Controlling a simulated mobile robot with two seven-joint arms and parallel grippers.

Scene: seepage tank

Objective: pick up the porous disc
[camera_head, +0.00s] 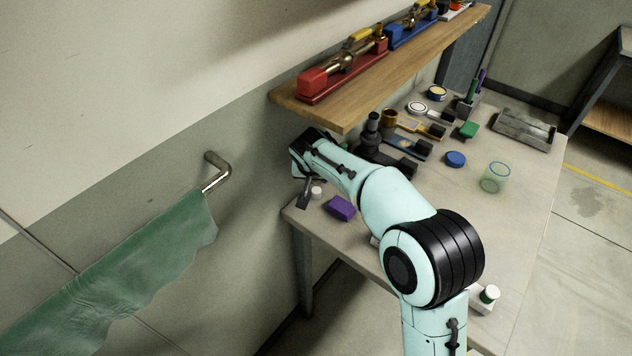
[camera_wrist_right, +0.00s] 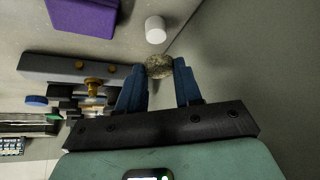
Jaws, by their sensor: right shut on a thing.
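The porous disc (camera_wrist_right: 158,66) is a small, speckled grey-brown round piece in the right wrist view. My right gripper (camera_wrist_right: 160,78) is shut on it, with one blue finger on each side at the fingertips. In the head view my right gripper (camera_head: 304,196) points down at the table's back left corner, close to the wall. The disc cannot be made out there. Whether the disc still touches the table I cannot tell. My left gripper is not in view.
A small white cylinder (camera_head: 316,193) and a purple block (camera_head: 341,207) stand close beside the right gripper on the table (camera_head: 440,215). A wooden shelf (camera_head: 345,108) with valves hangs above. A green glass (camera_head: 494,177) and blue lid (camera_head: 455,159) stand further right.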

